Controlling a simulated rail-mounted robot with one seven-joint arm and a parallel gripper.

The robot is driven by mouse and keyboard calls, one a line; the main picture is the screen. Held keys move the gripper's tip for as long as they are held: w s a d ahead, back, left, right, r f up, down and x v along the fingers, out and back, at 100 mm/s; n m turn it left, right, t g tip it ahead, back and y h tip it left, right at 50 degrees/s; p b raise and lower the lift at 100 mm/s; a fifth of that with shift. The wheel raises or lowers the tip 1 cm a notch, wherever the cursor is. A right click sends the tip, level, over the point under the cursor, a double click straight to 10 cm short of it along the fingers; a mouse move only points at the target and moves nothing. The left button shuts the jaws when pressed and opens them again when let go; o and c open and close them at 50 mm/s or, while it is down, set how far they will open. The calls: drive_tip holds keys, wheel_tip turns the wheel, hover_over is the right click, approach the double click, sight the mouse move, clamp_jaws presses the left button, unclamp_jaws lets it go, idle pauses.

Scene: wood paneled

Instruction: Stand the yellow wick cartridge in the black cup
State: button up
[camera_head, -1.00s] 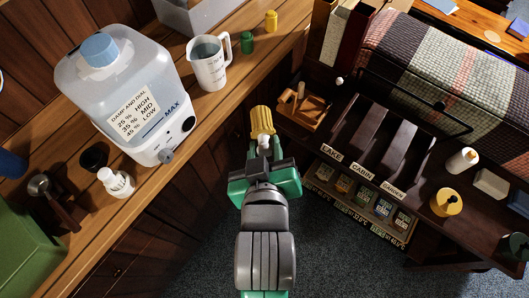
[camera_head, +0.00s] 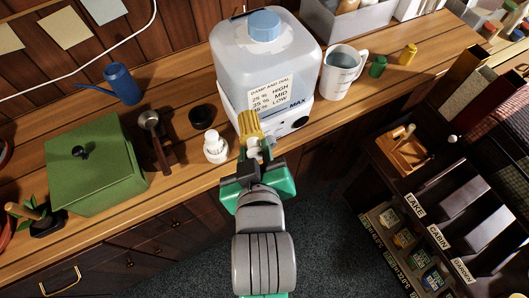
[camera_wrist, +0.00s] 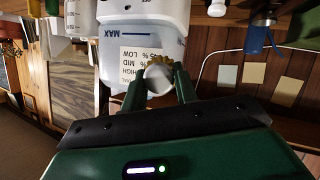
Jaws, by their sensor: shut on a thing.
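The yellow wick cartridge (camera_head: 250,127) is a ribbed yellow piece with a white end. My gripper (camera_head: 257,155) is shut on its white end and holds it in front of the humidifier tank, near the counter's front edge. In the wrist view the white end (camera_wrist: 159,79) sits between the green fingers (camera_wrist: 158,88), with the yellow ribs beyond it. The black cup (camera_head: 203,117) stands on the counter to the left of the cartridge, behind a white bottle-like piece (camera_head: 215,147). Its inside looks dark.
The translucent humidifier (camera_head: 265,70) with a blue cap stands just behind the cartridge. A dark stand with a metal knob (camera_head: 150,122) and a green box (camera_head: 97,165) are left of the cup. A measuring jug (camera_head: 340,70) is to the right.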

drive_tip(key=w+a+f+n+g+y+b, duration=0.1)
drive_tip(key=w+a+n+g, duration=0.55)
drive_tip(key=a+n, duration=0.55)
drive_tip(key=w+a+f+n+g+y+b, duration=0.1)
drive_tip(key=w+a+n+g, duration=0.7)
drive_tip(key=a, duration=0.5)
drive_tip(key=w+d+f+n+t+h, duration=0.1)
drive_tip(key=w+d+n+t, duration=0.4)
drive_tip(key=n, duration=1)
drive_tip(key=w+d+f, duration=0.1)
drive_tip(key=w+d, duration=0.1)
drive_tip(key=d, duration=0.1)
drive_tip(key=shift+d+n+h, duration=0.15)
drive_tip(key=shift+n+h, duration=0.15)
drive_tip(key=shift+r, duration=0.1)
wheel_tip(320, 180, down, 8)
drive_tip(key=b, duration=0.3)
drive_tip(key=shift+f, duration=0.25)
